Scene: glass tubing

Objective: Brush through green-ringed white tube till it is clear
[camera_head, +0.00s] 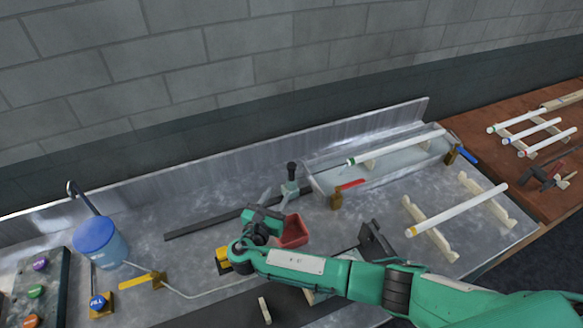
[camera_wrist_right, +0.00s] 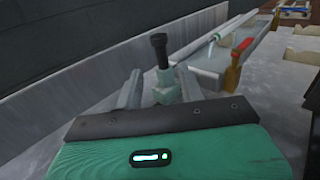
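The green-ringed white tube (camera_head: 395,148) lies slanted over a shallow grey tray at the back right, its green-ringed end toward the left. It also shows in the right wrist view (camera_wrist_right: 229,29). My right gripper (camera_head: 278,194) is over the bench, left of the tray. In the right wrist view its two fingers (camera_wrist_right: 160,92) stand apart. Between them, or just beyond, is a black-topped upright fitting with a pale green base (camera_wrist_right: 163,62). I cannot tell whether the fingers touch it. No brush can be clearly made out. My left gripper is not in view.
The tray (camera_head: 327,187) has a red-handled clamp (camera_head: 350,184) at its front. A yellow-ringed tube (camera_head: 460,210) rests on wooden supports at the right.

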